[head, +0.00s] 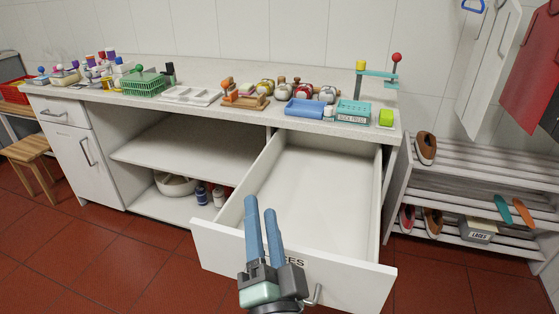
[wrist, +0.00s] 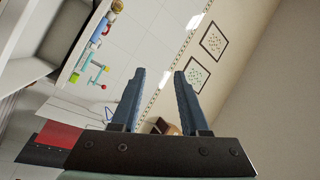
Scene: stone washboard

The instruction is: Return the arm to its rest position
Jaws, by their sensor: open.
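My gripper (head: 262,232) is in the head view at the lower middle, with two blue fingers pointing up and away. The fingers are apart and nothing is between them. It shows in front of the open drawer (head: 318,190), over the left part of the drawer's front panel. The gripper hides part of the label on that panel. In the wrist view the two fingers (wrist: 160,95) also stand apart and empty, and the camera looks at the wall, tilted.
The drawer is pulled out and looks empty. The counter (head: 230,112) holds a green basket (head: 143,84), a blue tray (head: 305,108) and several small items. A shoe rack (head: 470,160) stands at the right. A wooden stool (head: 30,150) is at the far left. Red floor is clear in front.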

